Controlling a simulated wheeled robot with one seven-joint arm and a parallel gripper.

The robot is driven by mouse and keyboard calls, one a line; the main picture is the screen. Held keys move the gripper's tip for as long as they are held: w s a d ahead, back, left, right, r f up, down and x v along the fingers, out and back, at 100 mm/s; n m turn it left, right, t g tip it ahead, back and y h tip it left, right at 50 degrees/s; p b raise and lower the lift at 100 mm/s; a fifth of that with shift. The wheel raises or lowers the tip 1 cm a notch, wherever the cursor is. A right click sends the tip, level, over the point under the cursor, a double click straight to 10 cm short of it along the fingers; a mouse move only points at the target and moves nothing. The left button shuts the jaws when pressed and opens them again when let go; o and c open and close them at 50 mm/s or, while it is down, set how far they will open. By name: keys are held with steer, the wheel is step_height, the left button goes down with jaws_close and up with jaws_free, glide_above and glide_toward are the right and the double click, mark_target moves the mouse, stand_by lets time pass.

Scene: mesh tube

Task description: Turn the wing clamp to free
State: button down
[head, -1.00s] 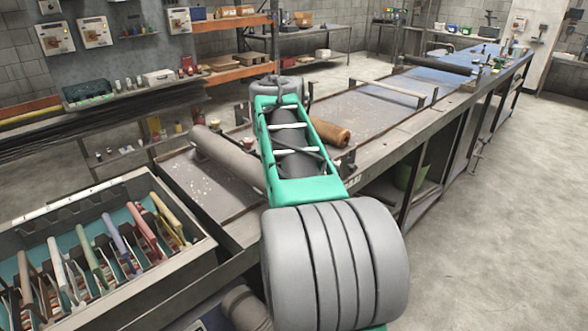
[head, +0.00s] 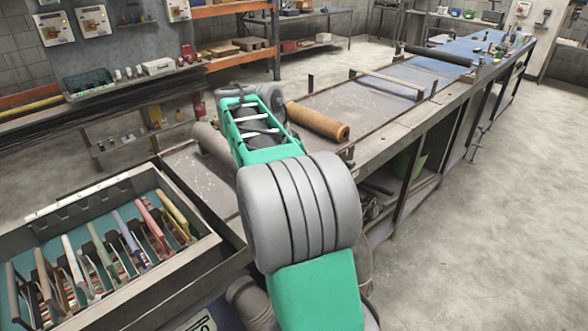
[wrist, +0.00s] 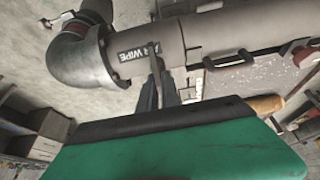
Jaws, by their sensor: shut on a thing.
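In the wrist view a grey tube (wrist: 215,38) labelled "AIR WIPE" runs across the top, ending at the left in a dark grey elbow (wrist: 82,55). My gripper (wrist: 157,80) stands just below the label, its dark fingers shut on a thin grey wing (wrist: 154,58) that looks like the wing clamp. The fingers hide most of the wing, so its exact angle is hard to tell. In the head view the grey tube (head: 210,143) lies on the bench, partly behind my arm, which hides my gripper and the clamp there.
A brown roll (head: 318,122) lies on the long bench (head: 375,105) right of my arm. An open box (head: 190,262) with several coloured-handled tools stands at the near left. A red-tipped piece (wrist: 302,56) sits by the tube's right part. The floor right of the bench is clear.

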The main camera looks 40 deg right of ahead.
stand_by(0.3)
steer(key=c, duration=1.6)
jaws_free()
steer(key=shift+o, duration=0.2)
steer(key=shift+r, duration=0.1)
steer(key=p+v, duration=0.2)
steer(key=v, duration=0.5)
steer(key=shift+r, duration=0.15)
steer(key=shift+a+r, duration=0.15)
steer(key=shift+a, duration=0.05)
